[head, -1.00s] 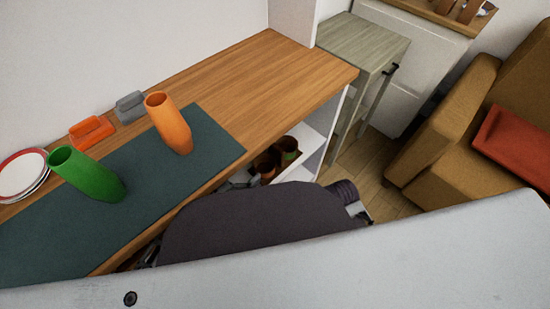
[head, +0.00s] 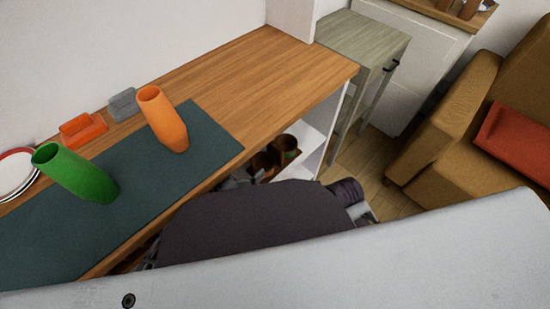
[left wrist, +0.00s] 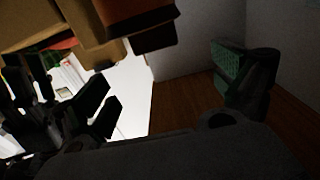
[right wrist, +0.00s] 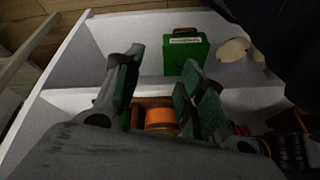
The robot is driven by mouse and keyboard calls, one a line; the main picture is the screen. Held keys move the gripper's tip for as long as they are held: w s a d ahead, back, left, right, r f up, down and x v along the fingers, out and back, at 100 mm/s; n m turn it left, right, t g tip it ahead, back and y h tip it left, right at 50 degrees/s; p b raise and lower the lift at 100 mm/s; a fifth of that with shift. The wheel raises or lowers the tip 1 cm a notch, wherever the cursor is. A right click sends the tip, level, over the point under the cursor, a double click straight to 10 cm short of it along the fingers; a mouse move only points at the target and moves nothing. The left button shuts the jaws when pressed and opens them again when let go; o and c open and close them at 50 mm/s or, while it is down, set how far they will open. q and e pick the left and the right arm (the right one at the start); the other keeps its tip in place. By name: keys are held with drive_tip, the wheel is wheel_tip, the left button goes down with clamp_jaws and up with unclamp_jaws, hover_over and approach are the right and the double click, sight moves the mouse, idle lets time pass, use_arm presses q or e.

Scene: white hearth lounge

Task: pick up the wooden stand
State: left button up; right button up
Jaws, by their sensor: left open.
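A brown wooden piece that looks like the wooden stand (head: 272,172) sits on the white shelf below the counter, with round cup-like shapes at it. My left gripper (head: 238,181) is beside it, partly hidden by the counter edge and my own arm. In the left wrist view the left fingers (left wrist: 172,92) are wide apart, and brown blocky parts (left wrist: 135,22) show close above them. In the right wrist view my right gripper (right wrist: 158,92) has its fingers apart, with a brown piece and an orange cylinder (right wrist: 161,118) beyond them. I cannot tell whether these touch.
The counter (head: 270,85) carries a dark mat (head: 215,140), an orange vase (head: 163,118), a green vase (head: 75,173) and plates (head: 14,172). A green box (right wrist: 185,52) stands in a shelf compartment. A greenish cabinet (head: 362,42) and a brown armchair (head: 440,150) are to the right.

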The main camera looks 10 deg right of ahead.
sight(273, 146)
use_arm(q)
drive_tip(key=b+x, duration=0.1)
drive_tip(key=x, duration=0.5)
drive_tip(key=shift+f, duration=0.1)
drive_tip(key=shift+w+d, duration=0.15)
drive_tip(key=shift+d, duration=0.05)
use_arm(e)
drive_tip(key=f, duration=0.2)
drive_tip(key=a+f, duration=0.1)
drive_tip(key=shift+f+y, duration=0.3)
drive_tip(key=shift+f, duration=0.1)
drive_tip(key=shift+w+r, duration=0.1)
drive_tip(key=shift+w, duration=0.1)
use_arm(q)
drive_tip(key=shift+d, duration=0.1)
